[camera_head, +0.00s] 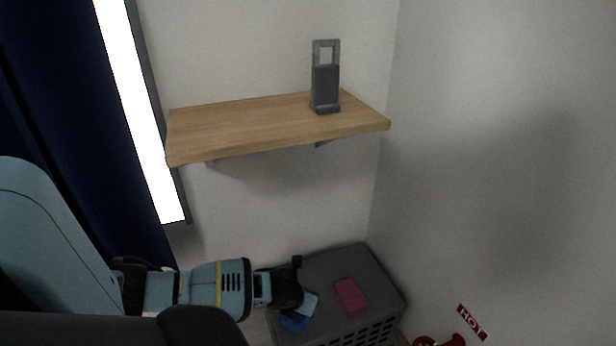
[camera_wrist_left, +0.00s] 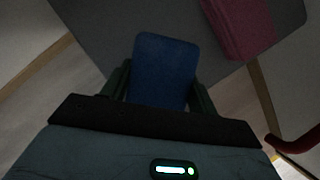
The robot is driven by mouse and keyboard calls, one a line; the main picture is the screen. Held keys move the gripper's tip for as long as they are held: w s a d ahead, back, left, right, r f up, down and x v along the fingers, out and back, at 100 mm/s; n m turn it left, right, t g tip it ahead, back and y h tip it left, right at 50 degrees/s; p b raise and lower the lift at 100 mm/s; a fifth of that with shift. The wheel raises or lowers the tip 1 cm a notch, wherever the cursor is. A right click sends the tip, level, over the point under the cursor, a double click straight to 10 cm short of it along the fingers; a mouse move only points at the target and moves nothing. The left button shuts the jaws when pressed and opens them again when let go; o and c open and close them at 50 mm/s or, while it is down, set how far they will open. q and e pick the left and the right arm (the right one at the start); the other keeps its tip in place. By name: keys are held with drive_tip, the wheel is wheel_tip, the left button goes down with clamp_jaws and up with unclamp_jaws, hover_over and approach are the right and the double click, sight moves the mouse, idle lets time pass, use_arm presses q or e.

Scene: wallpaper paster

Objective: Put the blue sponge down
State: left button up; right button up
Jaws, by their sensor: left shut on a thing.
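The blue sponge (camera_wrist_left: 165,70) is between the two fingers of my left gripper (camera_wrist_left: 160,90) in the left wrist view, its flat face toward the camera. In the head view my left gripper (camera_head: 290,290) is shut on it, and the sponge (camera_head: 294,321) shows below and beside the gripper, with a lighter blue part. The sponge is over the near left part of a grey box top (camera_head: 318,268). I cannot tell whether it touches that top. My right gripper is not in view.
A dark pink block (camera_head: 350,296) lies on the grey box top, right of the sponge. A wooden shelf (camera_head: 240,125) above holds a grey lantern-like object (camera_head: 325,78). A red wheel-like part and a "HOT" sign (camera_head: 472,321) are at lower right. A dark blue curtain hangs left.

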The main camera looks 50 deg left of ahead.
use_arm(q)
drive_tip(key=shift+w+a, duration=0.1)
drive_tip(key=shift+w, duration=0.2)
drive_tip(key=shift+w, duration=0.25)
drive_tip(key=b+x, duration=0.3)
drive_tip(key=shift+s+f, duration=0.15)
drive_tip(key=shift+f, duration=0.4)
drive_tip(key=shift+r, duration=0.1)
